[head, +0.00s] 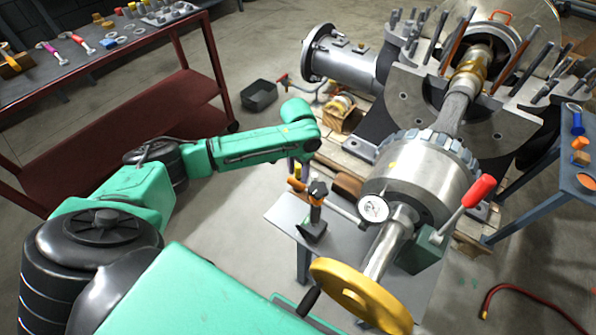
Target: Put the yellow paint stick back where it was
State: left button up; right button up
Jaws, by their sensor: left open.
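My left arm reaches in from the left, and its wrist bends down beside the dial-indicator stand (314,215). I cannot make out the paint stick for certain anywhere else. My right gripper is out of the picture.
The shaft with a yellow handwheel (360,295) and a red-handled lever (479,190) stands right of the gripper. A red workbench (120,70) with tools is at upper left. A black tray (260,95) lies on open floor. A blue side table (575,190) is at right.

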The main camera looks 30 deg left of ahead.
pick_arm(q)
notch_tip(320, 180, up, 12)
jog(key=shift+r+p, duration=0.1)
jog(key=shift+p, duration=0.45)
